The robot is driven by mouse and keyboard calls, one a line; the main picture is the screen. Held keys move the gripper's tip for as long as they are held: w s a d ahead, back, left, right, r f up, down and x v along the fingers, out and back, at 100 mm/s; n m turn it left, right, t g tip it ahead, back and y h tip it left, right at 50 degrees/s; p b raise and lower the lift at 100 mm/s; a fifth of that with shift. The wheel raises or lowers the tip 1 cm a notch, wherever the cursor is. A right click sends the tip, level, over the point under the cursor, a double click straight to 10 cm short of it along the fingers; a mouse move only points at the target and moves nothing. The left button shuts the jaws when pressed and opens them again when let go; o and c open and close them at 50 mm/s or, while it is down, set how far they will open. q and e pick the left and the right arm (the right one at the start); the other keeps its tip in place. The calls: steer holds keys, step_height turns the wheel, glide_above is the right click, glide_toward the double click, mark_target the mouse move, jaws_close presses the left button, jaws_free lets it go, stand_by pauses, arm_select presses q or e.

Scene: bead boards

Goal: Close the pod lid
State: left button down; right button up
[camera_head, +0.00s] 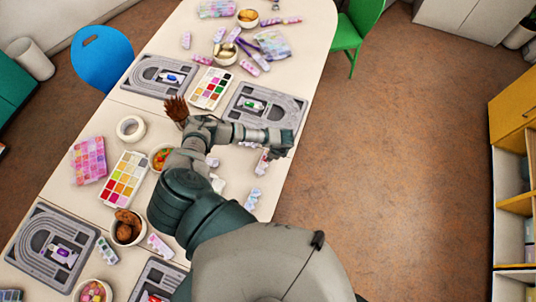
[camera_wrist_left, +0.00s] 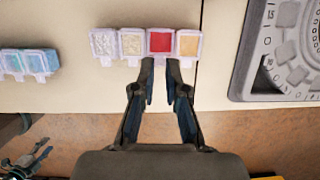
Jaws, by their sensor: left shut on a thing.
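A strip of several small pods in white frames lies near the table's edge in the left wrist view, with white, cream and tan pods around a red pod (camera_wrist_left: 160,42). My left gripper (camera_wrist_left: 160,72) has its fingertips at the near edge of the red pod, with the front tab between or just behind them. In the head view my left gripper (camera_head: 277,154) is over the table's right edge and partly hides the strip. I cannot tell which lid is raised. A dark gripper (camera_wrist_left: 25,158), likely my right one, shows small at lower left.
A second strip, of bluish pods (camera_wrist_left: 28,63), lies to the left in the wrist view. A grey bead board (camera_wrist_left: 282,50) lies to the right. The head view shows the table (camera_head: 292,60) crowded with paint palettes (camera_head: 211,88), boards and bowls. Brown floor lies beyond its edge.

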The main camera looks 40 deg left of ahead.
arm_select(q)
steer(key=shift+w+d+f+y+b, duration=0.15)
steer(key=shift+d+f+y+b, duration=0.2)
steer(key=shift+f+y+b, duration=0.35)
steer(key=shift+d+f+g+y+b, duration=0.2)
steer(key=shift+d+g+y+b, duration=0.25)
steer(key=shift+y, duration=0.45)
steer(key=shift+w+d+f+y+b, duration=0.15)
steer(key=shift+f+y+b, duration=0.15)
steer(key=shift+y+b, duration=0.45)
steer(key=shift+d+f+g+y+b, duration=0.15)
steer(key=shift+g+y+b, duration=0.1)
steer(key=shift+y+b, duration=0.25)
arm_select(e)
steer(key=f, duration=0.5)
steer(key=shift+a, duration=0.2)
arm_select(q)
steer(key=shift+a, duration=0.2)
arm_select(e)
steer(key=shift+s+a, duration=0.1)
arm_select(q)
steer(key=shift+d, duration=0.1)
arm_select(e)
steer(key=shift+a, duration=0.15)
